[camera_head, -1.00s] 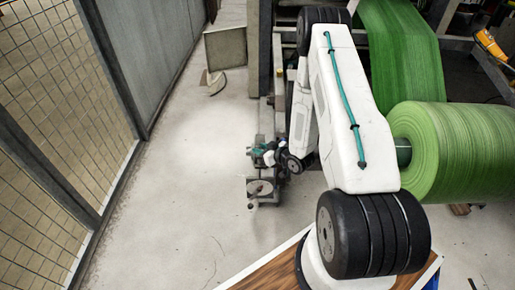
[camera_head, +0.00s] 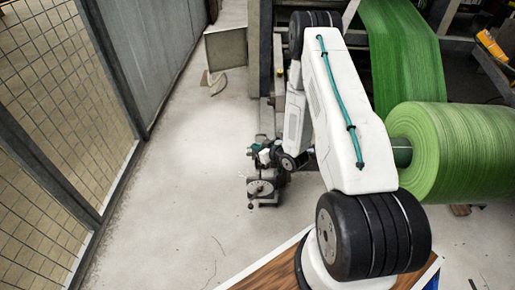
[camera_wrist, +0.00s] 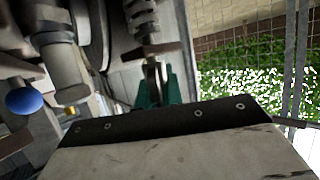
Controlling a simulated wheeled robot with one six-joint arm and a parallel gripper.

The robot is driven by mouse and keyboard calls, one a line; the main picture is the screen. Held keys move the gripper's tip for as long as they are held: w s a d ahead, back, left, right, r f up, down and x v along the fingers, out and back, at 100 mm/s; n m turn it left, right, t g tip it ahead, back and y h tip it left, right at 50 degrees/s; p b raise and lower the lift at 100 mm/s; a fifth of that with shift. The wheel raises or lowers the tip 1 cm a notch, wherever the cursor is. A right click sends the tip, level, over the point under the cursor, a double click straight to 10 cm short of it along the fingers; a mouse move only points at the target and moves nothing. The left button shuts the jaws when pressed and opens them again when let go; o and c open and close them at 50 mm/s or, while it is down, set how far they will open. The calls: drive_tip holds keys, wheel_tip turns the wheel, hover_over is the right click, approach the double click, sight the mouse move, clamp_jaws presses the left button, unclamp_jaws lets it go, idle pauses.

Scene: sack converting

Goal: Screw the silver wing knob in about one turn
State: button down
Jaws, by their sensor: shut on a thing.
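My gripper (camera_wrist: 157,88) has green fingers and is shut on a narrow silver piece, the wing knob (camera_wrist: 153,70), in the wrist view. The knob sits at the end of a threaded silver shaft (camera_wrist: 146,22). The fingers cover much of the knob, so its wing angle is hard to read. In the head view my gripper (camera_head: 263,154) is at the small grey machine unit (camera_head: 266,200); the knob is too small to make out there.
A blue ball handle (camera_wrist: 24,100) and metal cylinders stand left of my gripper in the wrist view. A large green roll (camera_head: 458,150) lies to the right. A mesh fence (camera_head: 60,110) stands to the left, with clear floor (camera_head: 170,200) between.

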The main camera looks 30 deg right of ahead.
drive_tip(key=shift+s+f+m+h, duration=0.2)
drive_tip(key=shift+f+m+h, duration=0.1)
drive_tip(key=shift+h, duration=0.1)
